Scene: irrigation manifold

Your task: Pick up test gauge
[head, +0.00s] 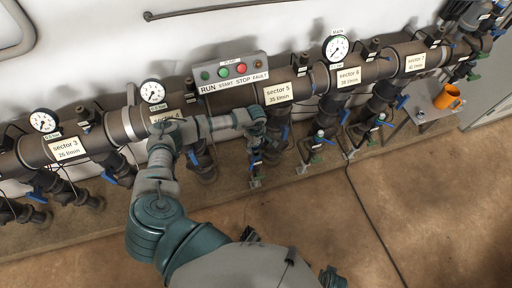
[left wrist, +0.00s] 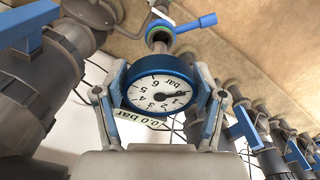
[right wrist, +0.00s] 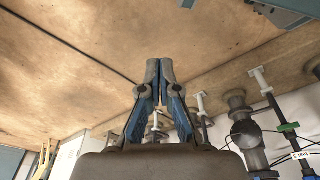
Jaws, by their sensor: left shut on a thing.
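The test gauge (left wrist: 157,92) has a blue rim and a white dial marked in bar, and shows between my left fingers in the left wrist view. My left gripper (left wrist: 165,90) is shut on it, one finger on each side of the rim. A "0.0 bar" tag (left wrist: 140,119) shows at its lower edge. A fitting with a green ring and a blue lever (left wrist: 185,27) is just beyond the gauge; I cannot tell whether they are joined. In the head view my left gripper (head: 256,135) is below the sector 5 label. My right gripper (right wrist: 159,80) is shut and empty.
A dark manifold pipe (head: 205,113) runs along the wall with several valves below. Fixed dial gauges (head: 152,91) stand on it. A pump control box (head: 231,72) is behind my left arm. An orange mug (head: 447,97) stands at the right. The floor (head: 410,190) in front is mostly clear.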

